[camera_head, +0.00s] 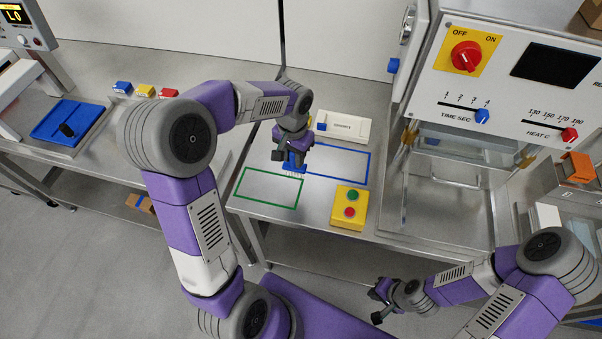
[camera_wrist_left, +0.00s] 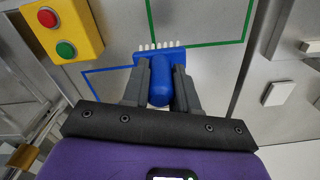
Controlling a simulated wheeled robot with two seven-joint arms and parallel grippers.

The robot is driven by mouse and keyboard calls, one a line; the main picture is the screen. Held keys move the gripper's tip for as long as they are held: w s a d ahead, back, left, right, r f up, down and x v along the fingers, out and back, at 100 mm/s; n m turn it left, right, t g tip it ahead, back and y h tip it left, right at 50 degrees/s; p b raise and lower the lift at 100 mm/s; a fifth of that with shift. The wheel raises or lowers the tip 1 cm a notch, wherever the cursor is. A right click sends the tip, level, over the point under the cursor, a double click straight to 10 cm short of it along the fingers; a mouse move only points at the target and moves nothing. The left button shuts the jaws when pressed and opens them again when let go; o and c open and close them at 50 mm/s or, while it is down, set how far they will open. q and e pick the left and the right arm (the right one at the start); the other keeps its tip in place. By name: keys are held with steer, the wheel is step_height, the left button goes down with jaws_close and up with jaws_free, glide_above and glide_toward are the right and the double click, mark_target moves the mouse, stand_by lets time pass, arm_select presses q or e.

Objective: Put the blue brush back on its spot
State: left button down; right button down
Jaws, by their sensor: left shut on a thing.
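The blue brush (camera_wrist_left: 160,88) is held between the two fingers of my left gripper (camera_wrist_left: 159,85), with its white bristles pointing away from the wrist. In the head view the brush (camera_head: 293,167) hangs below my left gripper (camera_head: 290,156), over the table between the green outline (camera_head: 270,188) and the blue outline (camera_head: 368,168). I cannot tell whether the bristles touch the table. My right gripper (camera_head: 380,302) is at the lower right, away from the table; I cannot tell its opening.
A yellow box (camera_head: 348,208) with a green and a red button stands near the front edge. A white device (camera_head: 342,126) lies behind the blue outline. A machine with a red knob (camera_head: 466,56) stands at right. At left are a blue tray (camera_head: 48,128) and small coloured blocks (camera_head: 146,91).

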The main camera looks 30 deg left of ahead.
mark_target(293, 175)
arm_select(q)
steer(key=f, duration=0.4)
steer(key=shift+s+f+b, duration=0.35)
steer(key=shift+s+f, duration=0.05)
steer(key=shift+w+f+b, duration=0.1)
steer(key=shift+f+b, duration=0.2)
steer(key=shift+f, duration=1.85)
steer(key=shift+f, duration=0.15)
steer(key=c, duration=0.9)
jaws_free()
